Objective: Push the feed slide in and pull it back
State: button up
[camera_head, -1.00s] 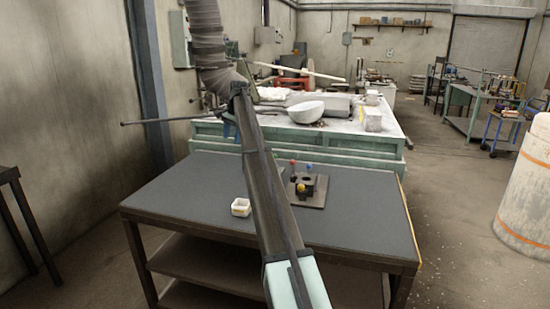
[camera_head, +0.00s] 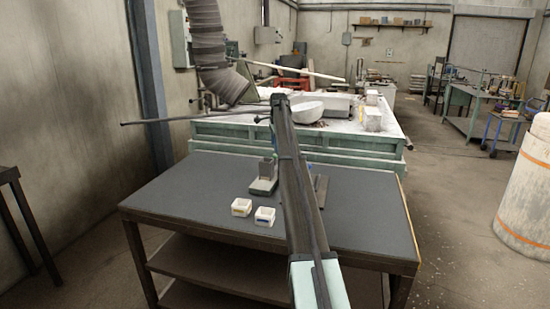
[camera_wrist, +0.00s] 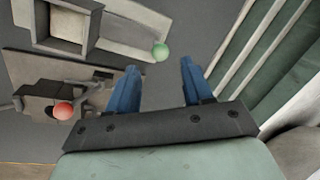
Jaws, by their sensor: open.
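In the wrist view, a grey open-topped box (camera_wrist: 68,24) has a pale channel-like part (camera_wrist: 120,30) beside it. A green ball knob (camera_wrist: 160,52) sits at the end of that part; I cannot tell for certain that this is the feed slide. My gripper (camera_wrist: 158,70) has two blue fingers, spread and empty. The green knob shows between and just beyond the fingertips, apparently not touched. In the head view, a grey box on a pale base (camera_head: 264,186) stands on the dark table, left of my arm. My gripper is hidden there.
A brown plate (camera_wrist: 20,75) with a fixture and a red ball knob (camera_wrist: 63,110) lies left of my fingers; my arm mostly hides it in the head view. Two small white boxes (camera_head: 241,207) (camera_head: 264,216) stand on the dark table (camera_head: 185,200). A green bench (camera_head: 230,130) stands behind.

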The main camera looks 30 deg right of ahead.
aim_at(275, 157)
jog(key=f, duration=0.2)
jog(key=w+f, duration=0.1)
jog(key=f, duration=0.4)
jog(key=shift+w+d, duration=0.15)
grip_shut()
dwell(0.3)
